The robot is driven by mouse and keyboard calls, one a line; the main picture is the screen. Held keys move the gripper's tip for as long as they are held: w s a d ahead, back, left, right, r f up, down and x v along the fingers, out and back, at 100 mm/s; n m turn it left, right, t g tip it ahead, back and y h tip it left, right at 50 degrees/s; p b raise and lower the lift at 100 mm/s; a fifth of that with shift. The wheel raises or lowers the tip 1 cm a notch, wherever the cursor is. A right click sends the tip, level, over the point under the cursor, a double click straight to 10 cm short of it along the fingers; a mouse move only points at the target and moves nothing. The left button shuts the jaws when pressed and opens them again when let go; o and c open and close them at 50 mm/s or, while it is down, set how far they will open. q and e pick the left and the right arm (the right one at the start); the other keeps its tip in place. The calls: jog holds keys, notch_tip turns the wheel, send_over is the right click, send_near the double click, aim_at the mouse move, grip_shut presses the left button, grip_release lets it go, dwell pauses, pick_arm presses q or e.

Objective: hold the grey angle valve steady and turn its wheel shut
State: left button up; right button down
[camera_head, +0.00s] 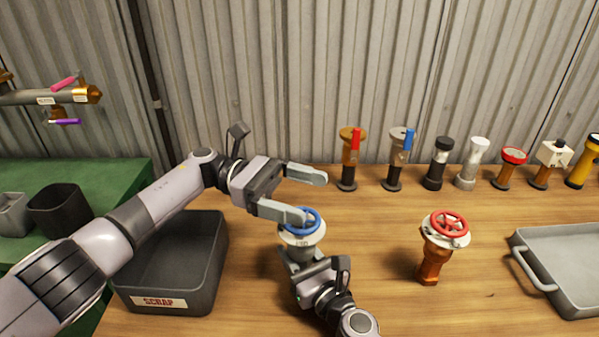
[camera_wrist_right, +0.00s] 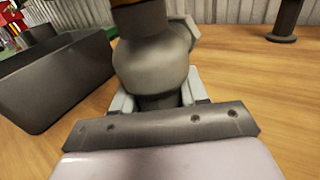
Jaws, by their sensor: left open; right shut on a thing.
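The grey angle valve (camera_head: 302,240) stands upright on the bench in the head view, with a blue wheel (camera_head: 309,226) on top. My right gripper (camera_wrist_right: 158,98) is shut on its grey body (camera_wrist_right: 155,66), which fills the middle of the right wrist view; the wheel is out of that view. My left gripper (camera_head: 309,196) is open and empty, its fingers pointing right. Its nearer finger overlaps the wheel's upper left edge in the picture; I cannot tell whether they touch. The farther finger is behind the wheel, apart from it.
A red-wheeled orange valve (camera_head: 433,258) stands to the right. Several fittings, such as a red-handled one (camera_head: 349,160), line the back. A dark scrap bin (camera_head: 217,262) is left, under my left arm. A grey tray (camera_head: 535,270) is at the right edge.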

pick_arm(q)
jog(key=shift+r, duration=2.2)
